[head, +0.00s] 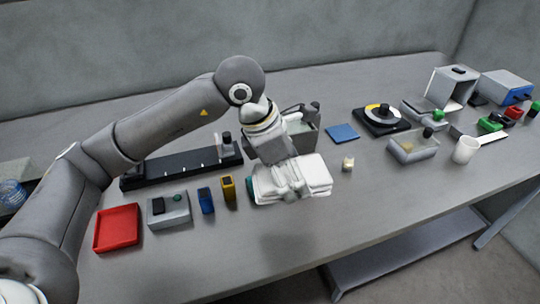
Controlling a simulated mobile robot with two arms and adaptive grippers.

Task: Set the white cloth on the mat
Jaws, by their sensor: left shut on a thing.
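The white cloth (319,174) looks like a folded, layered bundle near the middle of the table. My left gripper (293,190) comes down over it from above and is shut on it, covering part of its front. I cannot tell whether the cloth rests on the table or is slightly lifted. A small flat blue square (342,132), which looks like the mat, lies bare on the table behind and to the right of the cloth, apart from it. My right gripper is not in view.
A grey open bin (304,133) stands just behind the gripper. A small pale jar (348,164) is right of the cloth. A turntable device (382,117) is right of the blue square. Yellow (227,189) and blue (206,200) holders and a red tray (117,228) are left.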

